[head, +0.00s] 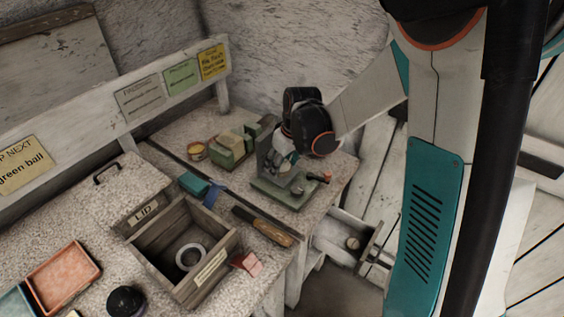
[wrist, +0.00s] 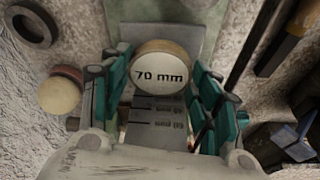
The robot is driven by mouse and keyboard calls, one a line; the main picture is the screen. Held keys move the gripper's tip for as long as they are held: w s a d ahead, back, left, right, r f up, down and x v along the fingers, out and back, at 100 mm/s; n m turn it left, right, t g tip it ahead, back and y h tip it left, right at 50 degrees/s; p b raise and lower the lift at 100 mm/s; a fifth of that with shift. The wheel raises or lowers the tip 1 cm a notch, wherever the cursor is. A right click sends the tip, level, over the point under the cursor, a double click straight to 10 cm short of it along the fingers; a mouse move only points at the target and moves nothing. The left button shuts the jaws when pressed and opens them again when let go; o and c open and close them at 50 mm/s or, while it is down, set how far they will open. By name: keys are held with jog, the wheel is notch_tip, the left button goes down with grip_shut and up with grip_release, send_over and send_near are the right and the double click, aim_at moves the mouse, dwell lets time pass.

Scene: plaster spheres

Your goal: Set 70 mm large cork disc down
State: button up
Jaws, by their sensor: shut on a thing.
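The cork disc (wrist: 160,72) shows in the wrist view as a pale round face marked "70 mm" with a brown rim. It sits between the teal fingers of my gripper (wrist: 158,88), which is shut on it. In the head view my gripper (head: 284,165) points down over a green-based grey stand (head: 285,193) near the bench's right end. I cannot make out the disc in the head view. Part of a greenish plate (wrist: 193,12) shows beyond the disc in the wrist view. Whether the disc touches anything below is not clear.
A wooden box (head: 140,257) with a pale ring (head: 192,257) inside stands on the bench. A wooden-handled tool (head: 265,227), a blue-green block (head: 196,184) and a pink block (head: 246,262) lie near it. A green box (head: 232,148) stands behind. An open drawer (head: 345,229) is at right.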

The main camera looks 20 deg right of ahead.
jog(key=shift+f+b, duration=0.45)
jog(key=shift+f, duration=0.15)
jog(key=o, duration=0.8)
jog(key=shift+r, duration=0.15)
jog(key=shift+r+p, duration=1.45)
jog(key=shift+r, duration=0.5)
